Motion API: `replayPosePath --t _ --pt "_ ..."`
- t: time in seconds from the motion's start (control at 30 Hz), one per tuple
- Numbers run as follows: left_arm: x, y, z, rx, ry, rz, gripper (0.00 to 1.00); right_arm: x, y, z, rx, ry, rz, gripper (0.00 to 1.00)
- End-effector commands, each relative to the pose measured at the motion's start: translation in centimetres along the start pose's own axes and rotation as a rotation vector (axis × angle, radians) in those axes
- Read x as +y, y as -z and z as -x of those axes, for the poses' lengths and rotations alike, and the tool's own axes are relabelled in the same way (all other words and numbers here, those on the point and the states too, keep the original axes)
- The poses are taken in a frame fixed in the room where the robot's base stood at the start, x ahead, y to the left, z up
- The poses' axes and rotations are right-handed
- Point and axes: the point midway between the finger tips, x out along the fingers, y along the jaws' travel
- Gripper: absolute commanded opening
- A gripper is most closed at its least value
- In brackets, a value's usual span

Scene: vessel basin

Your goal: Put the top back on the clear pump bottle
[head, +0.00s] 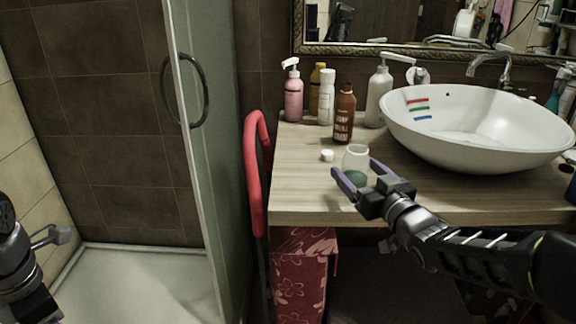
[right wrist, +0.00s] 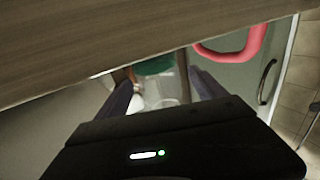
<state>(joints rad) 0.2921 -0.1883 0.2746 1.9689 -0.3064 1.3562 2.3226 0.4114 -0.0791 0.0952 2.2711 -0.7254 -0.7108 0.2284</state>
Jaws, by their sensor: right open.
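A small clear bottle (head: 356,156) with an open-looking mouth and green contents low inside stands upright near the counter's front edge. A small white cap-like piece (head: 327,155) lies just left of it and may be its top. My right gripper (head: 361,174) is open, its purple fingers spread either side of the bottle. I cannot tell whether either finger touches it. In the right wrist view, a green part (right wrist: 156,64), likely the bottle's contents, shows between the open fingers (right wrist: 158,82). My left gripper is not in view; only part of my left arm shows at the left edge.
Pink (head: 293,95), yellow (head: 320,82), white (head: 326,97) and brown (head: 344,115) bottles and a white pump bottle (head: 379,95) stand behind. A white basin (head: 470,125) fills the right. A red rail (head: 252,170) borders the counter's left end. The front-left counter (head: 300,200) is clear.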

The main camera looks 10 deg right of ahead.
Motion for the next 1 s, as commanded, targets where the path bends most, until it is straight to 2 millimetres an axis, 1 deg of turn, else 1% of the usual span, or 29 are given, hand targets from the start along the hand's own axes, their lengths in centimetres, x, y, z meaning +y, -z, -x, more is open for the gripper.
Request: replayPosePath --t 0.13,0.4,0.47,1.0 --pt "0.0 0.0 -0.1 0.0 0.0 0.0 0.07 0.0 -0.1 -0.9 -0.001 0.001 -0.001 0.8" --pt "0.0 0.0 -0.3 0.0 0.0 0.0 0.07 0.1 -0.1 -4.5 0.0 0.001 0.0 0.8" --pt "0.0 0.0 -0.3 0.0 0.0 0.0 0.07 0.1 -0.1 -5.0 0.0 0.001 -0.001 0.8" --pt "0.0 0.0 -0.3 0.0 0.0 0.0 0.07 0.1 0.0 -5.2 0.0 0.0 0.0 0.8"
